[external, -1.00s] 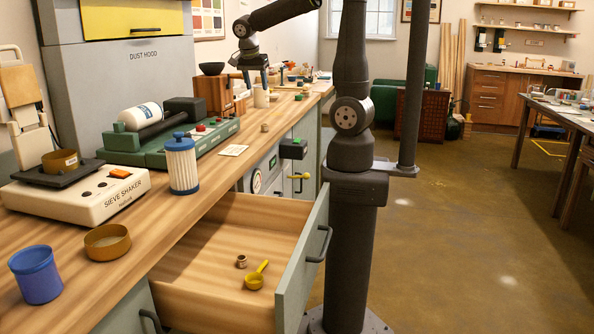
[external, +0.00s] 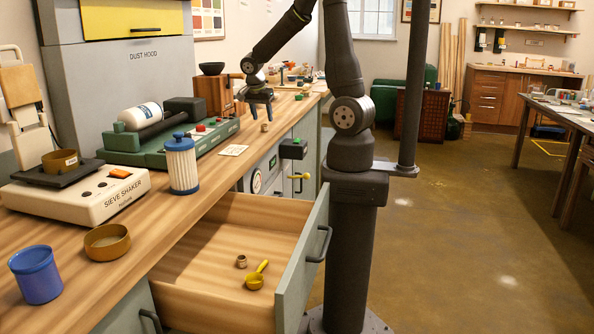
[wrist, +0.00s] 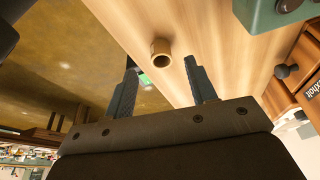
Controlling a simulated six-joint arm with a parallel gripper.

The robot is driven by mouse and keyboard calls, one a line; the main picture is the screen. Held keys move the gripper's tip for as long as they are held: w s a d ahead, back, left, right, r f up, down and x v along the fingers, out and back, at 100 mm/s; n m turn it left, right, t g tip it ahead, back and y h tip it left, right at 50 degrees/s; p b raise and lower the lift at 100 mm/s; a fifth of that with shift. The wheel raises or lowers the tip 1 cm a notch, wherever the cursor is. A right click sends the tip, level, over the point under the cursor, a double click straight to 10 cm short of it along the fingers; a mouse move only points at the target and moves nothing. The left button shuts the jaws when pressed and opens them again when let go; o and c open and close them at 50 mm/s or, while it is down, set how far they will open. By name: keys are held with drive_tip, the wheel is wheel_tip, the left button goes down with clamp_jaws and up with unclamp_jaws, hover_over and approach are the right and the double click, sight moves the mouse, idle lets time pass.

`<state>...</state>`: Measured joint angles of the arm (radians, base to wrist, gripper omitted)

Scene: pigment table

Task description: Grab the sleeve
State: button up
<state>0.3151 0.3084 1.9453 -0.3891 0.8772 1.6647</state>
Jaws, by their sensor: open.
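A small tan sleeve (external: 264,127) stands on the wooden counter near its front edge. It also shows in the wrist view (wrist: 161,53) as a short hollow ring, just beyond the fingertips and roughly centred between them. My gripper (external: 261,114) hangs above the counter over the sleeve, fingers pointing down. In the wrist view my gripper (wrist: 160,70) has its two dark fingers apart with nothing held between them. A second small sleeve-like ring (external: 241,261) lies in the open drawer (external: 215,235) beside a yellow scoop (external: 257,275).
A green machine (external: 170,148) stands to the left on the counter, with a white card (external: 233,150) in front. A wooden grinder (external: 222,93) stands behind my gripper. Counter around the sleeve is clear.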

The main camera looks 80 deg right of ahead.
sight(264, 131)
drive_tip(key=x, duration=0.4)
drive_tip(key=shift+d+f, duration=0.15)
drive_tip(key=c, duration=1.1)
